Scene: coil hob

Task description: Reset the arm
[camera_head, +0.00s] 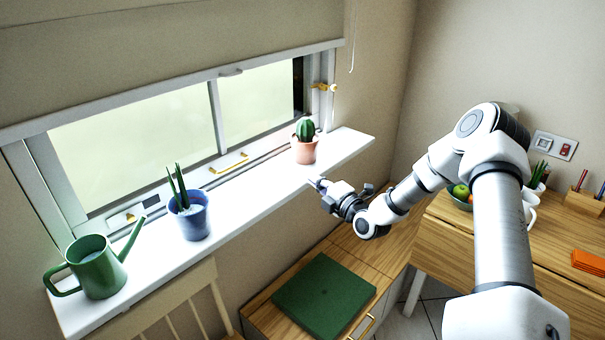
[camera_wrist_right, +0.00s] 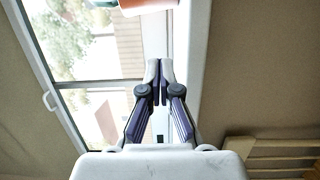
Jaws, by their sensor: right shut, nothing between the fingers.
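My right arm (camera_head: 500,225) reaches in from the right in the head view. Its gripper (camera_head: 316,183) is at the front edge of the white windowsill (camera_head: 254,178), below and in front of the cactus pot. In the right wrist view the gripper (camera_wrist_right: 159,70) has its fingertips together, with nothing between them. The lower part of a terracotta pot (camera_wrist_right: 148,6) shows at the top of that view, beyond the fingertips and apart from them. My left gripper is not in view.
On the sill stand a green watering can (camera_head: 97,268), a blue pot (camera_head: 190,219) and a cactus pot (camera_head: 304,150). Below are a green cushion (camera_head: 324,296) on a wooden bench and a chair (camera_head: 165,301). A wooden table (camera_head: 460,237) with a fruit bowl stands at right.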

